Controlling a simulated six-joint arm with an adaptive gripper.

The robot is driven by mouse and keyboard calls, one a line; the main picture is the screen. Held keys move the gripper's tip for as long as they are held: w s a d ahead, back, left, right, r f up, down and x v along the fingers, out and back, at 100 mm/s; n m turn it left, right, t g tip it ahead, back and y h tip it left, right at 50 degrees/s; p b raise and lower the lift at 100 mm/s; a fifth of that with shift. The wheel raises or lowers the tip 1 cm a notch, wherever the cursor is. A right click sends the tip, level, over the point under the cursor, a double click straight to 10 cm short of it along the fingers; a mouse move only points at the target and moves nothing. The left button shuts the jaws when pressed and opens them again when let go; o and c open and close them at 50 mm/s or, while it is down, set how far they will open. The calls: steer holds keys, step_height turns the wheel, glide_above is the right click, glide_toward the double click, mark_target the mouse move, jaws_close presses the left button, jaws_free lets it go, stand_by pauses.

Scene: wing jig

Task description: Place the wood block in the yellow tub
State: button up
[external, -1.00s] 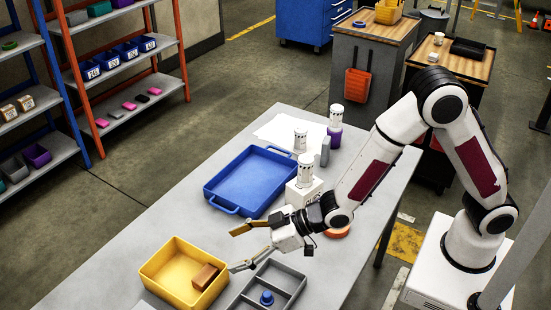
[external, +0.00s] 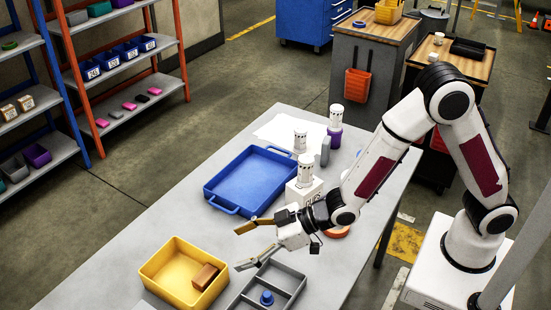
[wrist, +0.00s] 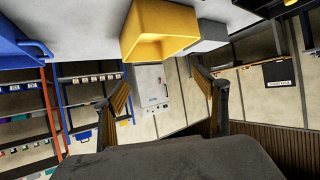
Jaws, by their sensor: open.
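The wood block (external: 205,277) is a small brown block lying inside the yellow tub (external: 165,262), at the tub's right side in the external view. The tub sits on the grey table near its front left. My gripper (external: 241,247) is open and empty, up and to the right of the tub and apart from it. In the wrist view the yellow tub (wrist: 160,48) appears at top centre, beyond the two spread fingers (wrist: 163,95); the block cannot be made out there.
A blue tray (external: 215,207) lies behind my gripper on the table (external: 120,240). A grey divided tray (external: 288,279) with a blue piece stands right of the tub. White printed cylinders (external: 305,170) stand farther back. The table left of the blue tray is clear.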

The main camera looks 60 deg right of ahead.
steer(key=s+d+r+m+h, duration=0.1)
steer(key=s+d+r, duration=0.1)
steer(key=d+r, duration=0.35)
steer(key=s+d+r+m+g+h, duration=0.1)
steer(key=s+d+r+h, duration=0.15)
steer(key=d, duration=0.65)
steer(key=s+d+r+m+h, duration=0.1)
steer(key=s+d+r+m, duration=0.1)
steer(key=d+r, duration=0.35)
steer(key=s+d+r+m+g+h, duration=0.1)
steer(key=s+d, duration=0.7)
steer(key=s, duration=0.3)
steer(key=s+d+m+g+h, duration=0.1)
steer(key=s+d+m+g, duration=0.1)
steer(key=s+d, duration=0.5)
steer(key=s, duration=0.4)
steer(key=shift+s+d+r, duration=0.3)
steer(key=shift+d+r, duration=0.1)
